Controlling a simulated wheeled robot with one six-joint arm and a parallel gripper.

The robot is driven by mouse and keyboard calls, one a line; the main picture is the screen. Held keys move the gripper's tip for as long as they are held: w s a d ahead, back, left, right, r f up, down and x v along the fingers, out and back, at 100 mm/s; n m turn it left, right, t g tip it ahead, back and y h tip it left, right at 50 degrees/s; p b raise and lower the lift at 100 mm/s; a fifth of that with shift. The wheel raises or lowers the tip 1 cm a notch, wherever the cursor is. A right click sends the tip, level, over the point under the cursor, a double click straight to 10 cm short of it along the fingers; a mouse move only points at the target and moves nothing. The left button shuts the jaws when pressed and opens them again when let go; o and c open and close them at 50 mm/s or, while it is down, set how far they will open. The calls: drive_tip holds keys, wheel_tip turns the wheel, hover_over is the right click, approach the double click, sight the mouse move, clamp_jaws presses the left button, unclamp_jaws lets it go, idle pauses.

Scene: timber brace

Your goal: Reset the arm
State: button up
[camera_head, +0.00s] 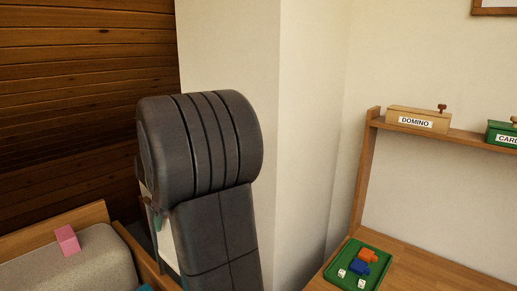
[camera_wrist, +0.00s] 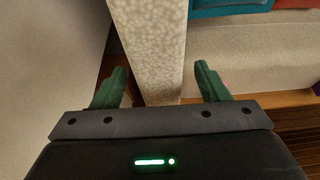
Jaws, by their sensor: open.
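My gripper (camera_wrist: 163,85) shows in the wrist view with its two green fingers spread wide apart. Nothing is between the fingertips except a pale textured surface seen beyond them. In the head view a large dark grey link of my arm stands upright in the middle, and the fingers cannot be made out there.
A wooden desk with a shelf (camera_head: 455,132) stands at the right, holding a DOMINO box (camera_head: 417,121) and a green box (camera_head: 503,133). A green tray (camera_head: 334,271) with dice and coloured pieces lies on the desk.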

drive_tip(key=shift+d+r, duration=0.1)
drive_tip(key=shift+r, duration=0.55)
